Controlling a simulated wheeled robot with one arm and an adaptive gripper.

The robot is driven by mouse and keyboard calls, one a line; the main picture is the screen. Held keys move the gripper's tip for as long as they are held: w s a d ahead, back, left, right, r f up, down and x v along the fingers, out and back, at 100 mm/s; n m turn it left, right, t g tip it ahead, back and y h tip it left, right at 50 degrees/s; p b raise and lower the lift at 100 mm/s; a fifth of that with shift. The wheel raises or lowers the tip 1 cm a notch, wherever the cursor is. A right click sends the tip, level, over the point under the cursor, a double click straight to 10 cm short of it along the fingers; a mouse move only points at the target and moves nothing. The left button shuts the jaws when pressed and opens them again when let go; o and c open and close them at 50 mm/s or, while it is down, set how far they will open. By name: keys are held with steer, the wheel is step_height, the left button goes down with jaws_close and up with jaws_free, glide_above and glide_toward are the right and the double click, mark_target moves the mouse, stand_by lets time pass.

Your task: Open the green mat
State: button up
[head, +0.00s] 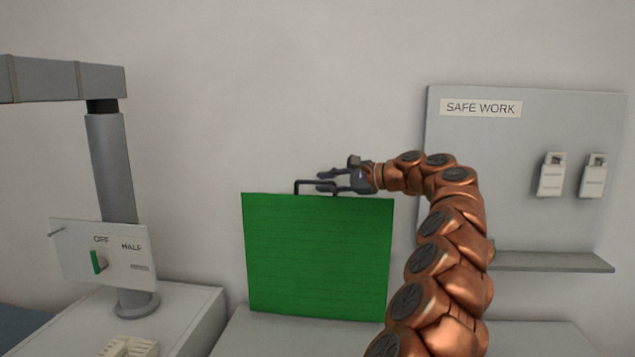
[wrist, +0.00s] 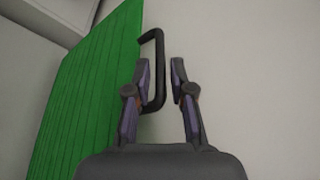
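The green mat (head: 315,255) stands upright as a flat ribbed panel on the grey surface against the wall in the head view. A black bar handle (head: 315,183) sticks up from its top edge. My gripper (head: 322,181) is at the handle, reaching in from the right. In the wrist view the mat (wrist: 85,85) is on the left and the handle (wrist: 152,36) curves out from its edge. The fingers (wrist: 160,72) are apart, with the handle's bar passing close to the left finger, between the two fingertips. I cannot tell whether either finger touches it.
A SAFE WORK board (head: 520,130) with two white padlock-like tags and a shelf (head: 550,262) is at the right. A grey post (head: 112,165) with an OFF/HALF switch panel (head: 105,252) stands at the left. The wall above the mat is clear.

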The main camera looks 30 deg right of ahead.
steer(key=shift+x, duration=1.4)
jaws_close()
